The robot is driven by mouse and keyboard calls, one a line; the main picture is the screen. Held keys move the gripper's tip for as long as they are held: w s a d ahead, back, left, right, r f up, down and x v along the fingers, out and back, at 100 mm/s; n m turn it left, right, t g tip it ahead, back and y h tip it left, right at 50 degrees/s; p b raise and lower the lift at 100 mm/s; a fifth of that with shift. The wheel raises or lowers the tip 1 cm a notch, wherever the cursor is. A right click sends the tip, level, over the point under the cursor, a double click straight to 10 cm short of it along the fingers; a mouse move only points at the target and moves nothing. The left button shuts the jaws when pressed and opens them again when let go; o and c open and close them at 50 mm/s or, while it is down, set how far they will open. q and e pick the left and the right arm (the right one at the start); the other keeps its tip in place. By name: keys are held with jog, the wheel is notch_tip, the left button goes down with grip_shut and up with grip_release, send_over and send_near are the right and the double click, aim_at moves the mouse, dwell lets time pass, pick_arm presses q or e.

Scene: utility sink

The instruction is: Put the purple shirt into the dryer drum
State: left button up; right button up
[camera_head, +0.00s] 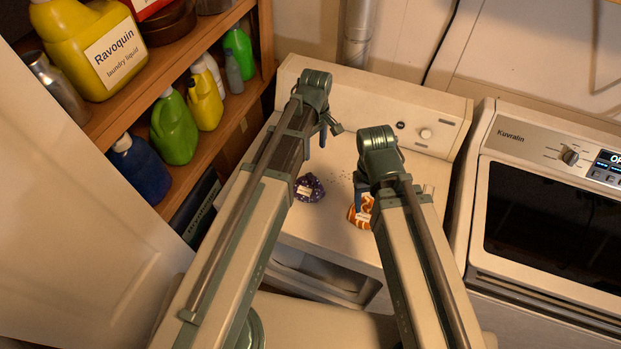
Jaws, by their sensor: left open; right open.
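The purple shirt (312,191) is a small dark purple bundle with light spots and a pale label, lying on top of the white dryer (420,168). My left arm hides part of its left side. My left gripper (324,134) is open above the back of the dryer top, behind the shirt and apart from it. My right gripper (362,196) is open, just over an orange patterned bundle (355,217) to the right of the shirt. Whether it touches that bundle is unclear. The dryer's front opening shows partly between my arms; the drum inside cannot be made out.
A second machine with a dark glass front (560,222) stands at the right. A wooden shelf (215,132) with several bottles and jugs is at the left, beside a white panel (75,220). The dryer's control panel (405,118) rises along the back.

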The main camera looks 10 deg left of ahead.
pick_arm(q)
jog(key=b, duration=0.9)
send_over(313, 176)
notch_tip(313, 176, down, 9)
jog(key=shift+s+d+r, duration=0.1)
jog(key=shift+d+r, duration=0.05)
jog(key=shift+r, duration=0.05)
pick_arm(e)
notch_tip(313, 176, down, 9)
jog(key=shift+r, duration=0.2)
jog(key=shift+s+f, duration=0.1)
pick_arm(q)
jog(key=f+b, duration=0.5)
jog(key=shift+a+f, duration=0.15)
jog(key=shift+a, duration=0.05)
pick_arm(e)
notch_tip(313, 176, down, 5)
jog(key=shift+f, duration=0.1)
pick_arm(q)
grip_shut()
